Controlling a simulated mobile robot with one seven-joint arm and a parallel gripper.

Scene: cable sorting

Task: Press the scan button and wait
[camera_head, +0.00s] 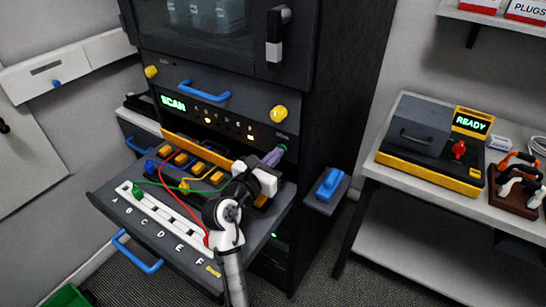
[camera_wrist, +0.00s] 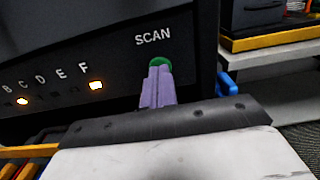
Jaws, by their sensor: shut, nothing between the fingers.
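The scan button (camera_wrist: 160,62) is a green round button under the word SCAN on the dark front panel. In the head view its green edge (camera_head: 284,148) shows just past my fingertips. My gripper (camera_head: 275,156) has purple fingers, shut together and empty, pointing at the button. In the wrist view the gripper's fingertips (camera_wrist: 157,72) overlap the button's lower part. They look to be at or against it, but I cannot tell whether it is pressed in. The cabinet's display (camera_head: 173,103) reads SCAN in green.
Two orange lamps glow on the panel, one under F (camera_wrist: 96,85). Below my arm, an open drawer (camera_head: 112,190) holds colored cables and a white strip lettered A to F. A blue object (camera_head: 329,184) sits on a side ledge. At right, a yellow-based device (camera_head: 430,178) shows READY.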

